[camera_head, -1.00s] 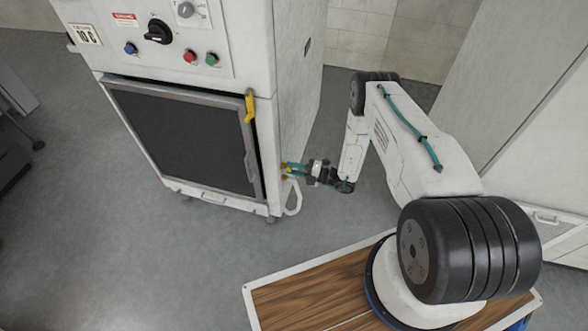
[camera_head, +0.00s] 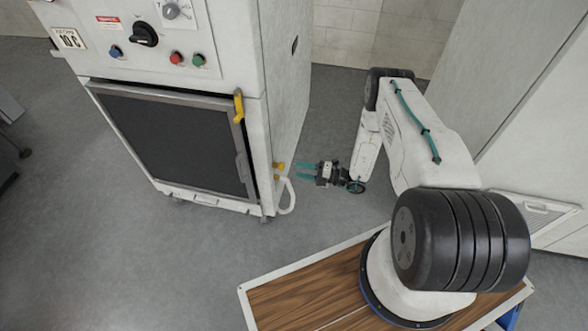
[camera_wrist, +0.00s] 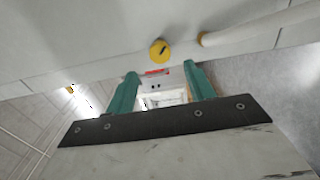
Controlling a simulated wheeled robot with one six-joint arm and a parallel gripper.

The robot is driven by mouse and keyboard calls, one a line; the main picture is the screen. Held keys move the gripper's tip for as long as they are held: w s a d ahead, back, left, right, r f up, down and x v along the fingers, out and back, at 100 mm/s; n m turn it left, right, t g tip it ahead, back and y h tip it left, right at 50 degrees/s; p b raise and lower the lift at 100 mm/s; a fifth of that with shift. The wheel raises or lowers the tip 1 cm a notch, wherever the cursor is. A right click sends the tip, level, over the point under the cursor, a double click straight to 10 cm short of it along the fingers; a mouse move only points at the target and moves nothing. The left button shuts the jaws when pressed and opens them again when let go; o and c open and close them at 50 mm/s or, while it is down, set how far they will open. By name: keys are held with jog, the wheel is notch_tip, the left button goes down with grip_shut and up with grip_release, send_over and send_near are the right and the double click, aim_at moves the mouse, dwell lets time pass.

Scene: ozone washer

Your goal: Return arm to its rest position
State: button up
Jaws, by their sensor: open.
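My gripper (camera_head: 306,171) is open, with two teal fingers pointing left toward the right side of the ozone washer (camera_head: 280,100). A gap of floor shows between the fingertips and the yellow knobs (camera_head: 279,170) low on the washer's side. In the wrist view, my gripper's teal fingers (camera_wrist: 158,82) are spread with nothing between them. A yellow knob (camera_wrist: 159,52) lies ahead of the fingers. My arm is bent, reaching down from its base on the wooden top.
The washer's dark door (camera_head: 170,140) is closed, with a yellow handle (camera_head: 238,106) at its upper right. A white hose (camera_head: 289,196) curves out beside the knobs. A pale cabinet (camera_head: 545,130) stands at the right. Grey floor (camera_head: 325,120) is clear between washer and arm.

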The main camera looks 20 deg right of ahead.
jog(key=shift+s+d, duration=0.25)
jog(key=shift+d, duration=0.05)
dwell(0.4)
